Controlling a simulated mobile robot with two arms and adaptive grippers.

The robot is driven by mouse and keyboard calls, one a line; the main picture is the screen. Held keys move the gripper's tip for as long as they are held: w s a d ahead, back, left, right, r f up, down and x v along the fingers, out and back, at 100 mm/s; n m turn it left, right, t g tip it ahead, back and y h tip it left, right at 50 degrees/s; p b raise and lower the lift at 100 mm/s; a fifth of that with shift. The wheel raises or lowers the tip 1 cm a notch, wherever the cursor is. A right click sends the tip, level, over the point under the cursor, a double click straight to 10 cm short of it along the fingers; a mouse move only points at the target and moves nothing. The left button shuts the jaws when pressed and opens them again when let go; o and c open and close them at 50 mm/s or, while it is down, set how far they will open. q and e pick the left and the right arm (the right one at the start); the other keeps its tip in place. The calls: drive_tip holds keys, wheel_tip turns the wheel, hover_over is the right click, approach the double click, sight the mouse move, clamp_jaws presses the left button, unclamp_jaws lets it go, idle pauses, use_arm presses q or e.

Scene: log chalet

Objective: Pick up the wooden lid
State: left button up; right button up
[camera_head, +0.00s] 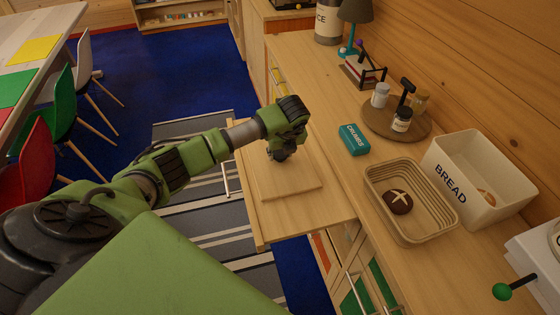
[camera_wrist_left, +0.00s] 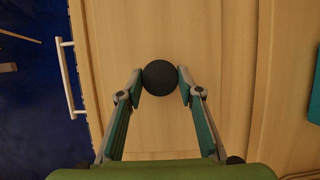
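The wooden lid (camera_head: 293,193) is a flat, pale square board lying on a pulled-out wooden drawer or board beside the counter. A round dark knob on it (camera_wrist_left: 160,77) shows in the left wrist view. My left gripper (camera_head: 279,154) points down over the lid. In the wrist view its two fingertips (camera_wrist_left: 161,84) sit one on each side of the knob and appear to touch it. The lid looks flat and not lifted. In the head view the hand hides most of the knob. My right gripper is in neither view.
The pulled-out wooden surface (camera_head: 268,224) juts over a blue and striped floor. On the counter stand a teal box (camera_head: 354,139), a round tray (camera_head: 419,125) with jars, a basket (camera_head: 375,185) with a bun, and a white bread bin (camera_head: 457,184). Coloured chairs stand at left.

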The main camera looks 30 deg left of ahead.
use_arm(q)
drive_tip(key=shift+w, duration=0.1)
clamp_jaws()
drive_tip(key=shift+r, duration=0.1)
